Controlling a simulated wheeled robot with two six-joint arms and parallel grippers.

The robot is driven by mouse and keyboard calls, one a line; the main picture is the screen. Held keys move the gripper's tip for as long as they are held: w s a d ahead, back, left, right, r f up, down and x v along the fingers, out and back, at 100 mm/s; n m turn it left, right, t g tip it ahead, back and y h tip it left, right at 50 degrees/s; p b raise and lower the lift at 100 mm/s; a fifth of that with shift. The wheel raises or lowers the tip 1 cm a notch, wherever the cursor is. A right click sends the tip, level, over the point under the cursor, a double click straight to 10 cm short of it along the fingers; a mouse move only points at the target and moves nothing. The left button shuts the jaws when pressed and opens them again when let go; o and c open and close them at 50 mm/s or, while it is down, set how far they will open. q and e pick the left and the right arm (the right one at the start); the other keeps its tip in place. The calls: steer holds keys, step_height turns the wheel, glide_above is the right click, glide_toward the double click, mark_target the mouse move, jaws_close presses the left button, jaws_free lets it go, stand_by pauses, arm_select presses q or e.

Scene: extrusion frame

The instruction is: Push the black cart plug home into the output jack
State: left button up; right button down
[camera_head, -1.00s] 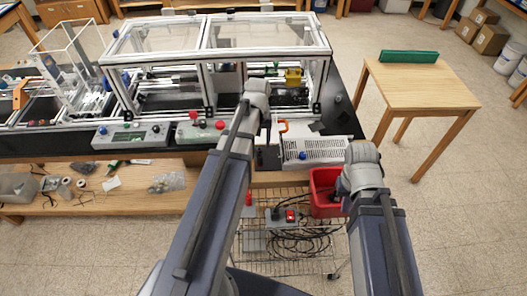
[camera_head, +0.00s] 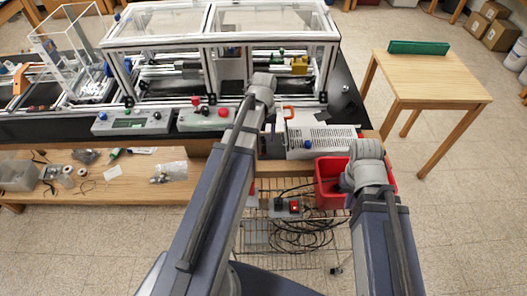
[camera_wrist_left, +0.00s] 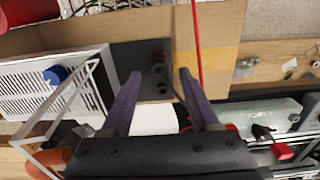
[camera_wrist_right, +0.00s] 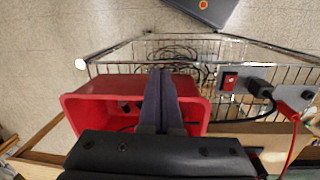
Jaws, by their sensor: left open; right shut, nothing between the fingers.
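My left gripper (camera_wrist_left: 159,74) is open, with its fingers above a black plate (camera_wrist_left: 150,52) that carries small dark round fittings (camera_wrist_left: 158,72). I cannot tell whether one of these is the output jack or a plug in it. The plate lies beside the white perforated box (camera_wrist_left: 45,88) with a blue knob. My right gripper (camera_wrist_right: 160,72) is shut and empty above the red bin (camera_wrist_right: 85,105). A black plug (camera_wrist_right: 259,88) on a dark cord sits at a grey box with a red switch (camera_wrist_right: 229,82), right of my right gripper and apart from it.
The wire cart (camera_head: 262,238) holds coiled black cable (camera_head: 300,238). A red cable (camera_wrist_left: 197,45) passes close to my left fingers. A clear-panelled frame (camera_head: 215,50) stands behind on the black bench. A wooden table (camera_head: 430,80) stands at right, with open floor around it.

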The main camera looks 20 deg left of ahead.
mark_target(263, 143)
arm_select(q)
step_height(263, 143, down, 5)
steer(key=b, duration=0.3)
steer(key=shift+r+b, duration=0.1)
steer(key=shift+b, duration=0.25)
arm_select(e)
step_height(263, 143, down, 5)
steer(key=shift+r, duration=0.15)
arm_select(q)
jaws_close()
stand_by(0.5)
steer(key=shift+r, duration=0.2)
arm_select(e)
steer(key=shift+r, duration=0.15)
stand_by(0.7)
